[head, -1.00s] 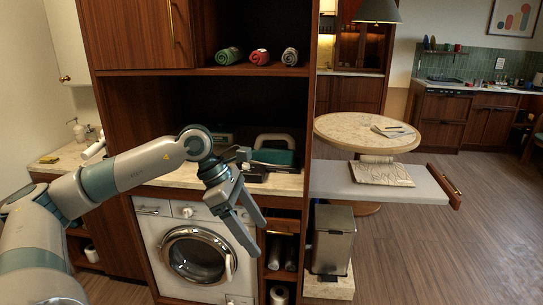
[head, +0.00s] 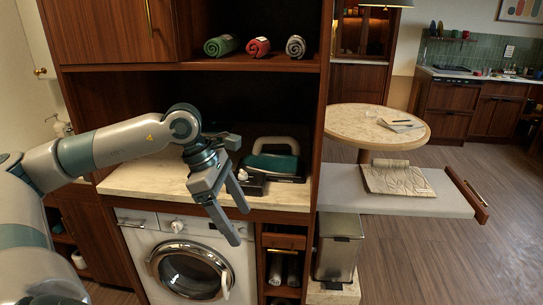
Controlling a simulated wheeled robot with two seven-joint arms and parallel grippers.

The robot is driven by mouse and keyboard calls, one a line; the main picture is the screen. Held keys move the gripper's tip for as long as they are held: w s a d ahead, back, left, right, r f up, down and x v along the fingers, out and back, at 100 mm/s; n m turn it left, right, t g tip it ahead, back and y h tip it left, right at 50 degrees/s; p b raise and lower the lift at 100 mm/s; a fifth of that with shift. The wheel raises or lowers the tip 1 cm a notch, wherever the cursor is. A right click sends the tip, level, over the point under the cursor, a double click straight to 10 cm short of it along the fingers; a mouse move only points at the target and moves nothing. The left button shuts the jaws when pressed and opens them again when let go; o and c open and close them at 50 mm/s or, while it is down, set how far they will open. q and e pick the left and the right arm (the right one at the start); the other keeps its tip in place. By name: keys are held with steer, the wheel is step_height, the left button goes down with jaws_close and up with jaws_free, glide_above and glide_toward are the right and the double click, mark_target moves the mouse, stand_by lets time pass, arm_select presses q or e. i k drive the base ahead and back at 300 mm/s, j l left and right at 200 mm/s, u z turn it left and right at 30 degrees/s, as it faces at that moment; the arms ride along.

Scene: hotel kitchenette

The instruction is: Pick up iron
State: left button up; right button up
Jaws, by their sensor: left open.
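The iron (head: 273,158), teal with a pale grey handle, sits on a dark base on the marble counter above the washing machine. My left gripper (head: 238,226) is open and empty. In the picture it hangs in front of the counter edge, below and left of the iron, with its fingers pointing down and right. It is apart from the iron. My left forearm and wrist cover part of the counter to the left of the iron. My right gripper is not in view.
A shelf above the counter holds rolled towels (head: 259,47). A wooden side panel (head: 322,110) stands right of the iron. A pull-out board (head: 400,203) with a folded cloth juts out at right. The washing machine (head: 185,262) is below. The marble counter (head: 145,178) has bare room at left.

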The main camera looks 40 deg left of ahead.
mark_target(287, 162)
steer(key=i+j, duration=0.65)
steer(key=j, duration=0.25)
steer(key=i+j, duration=0.35)
steer(key=j, duration=0.1)
